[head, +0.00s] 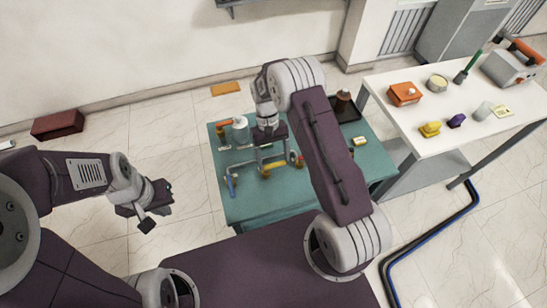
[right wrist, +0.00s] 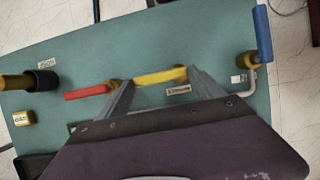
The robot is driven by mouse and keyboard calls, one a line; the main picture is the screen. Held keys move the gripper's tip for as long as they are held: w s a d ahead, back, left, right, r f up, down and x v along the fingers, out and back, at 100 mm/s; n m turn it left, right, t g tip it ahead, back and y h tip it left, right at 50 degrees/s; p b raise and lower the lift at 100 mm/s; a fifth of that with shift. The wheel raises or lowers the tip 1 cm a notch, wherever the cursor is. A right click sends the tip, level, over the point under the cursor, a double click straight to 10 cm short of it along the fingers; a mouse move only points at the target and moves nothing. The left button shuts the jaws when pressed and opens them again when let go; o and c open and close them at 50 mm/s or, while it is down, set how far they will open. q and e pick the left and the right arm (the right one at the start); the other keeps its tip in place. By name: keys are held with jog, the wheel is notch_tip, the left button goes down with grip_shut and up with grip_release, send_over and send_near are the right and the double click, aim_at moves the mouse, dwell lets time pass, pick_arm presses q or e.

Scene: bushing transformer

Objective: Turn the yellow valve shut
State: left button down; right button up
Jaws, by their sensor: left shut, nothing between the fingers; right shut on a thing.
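The yellow valve handle (right wrist: 160,77) lies lengthwise between the two fingers of my right gripper (right wrist: 160,88) in the right wrist view. The fingers press on its ends, and its body below is hidden. In the head view my right gripper (head: 268,150) reaches down to the green table (head: 250,208), with the yellow valve (head: 266,171) partly visible beneath it. My left gripper (head: 148,220) is shut and empty, in the air left of the table.
A red handle (right wrist: 87,92) is close beside the left finger in the right wrist view. A blue handle (right wrist: 263,33) on a bent pipe stands further right. A dark tray (head: 348,113) is at the table's back right. A white table (head: 400,118) stands to the right.

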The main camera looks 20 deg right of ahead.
jog(key=o, duration=2.1)
jog(key=shift+s, duration=0.1)
jog(key=shift+r, duration=0.1)
jog(key=b+v, duration=0.1)
jog(key=v, duration=0.8)
jog(key=shift+b, duration=0.35)
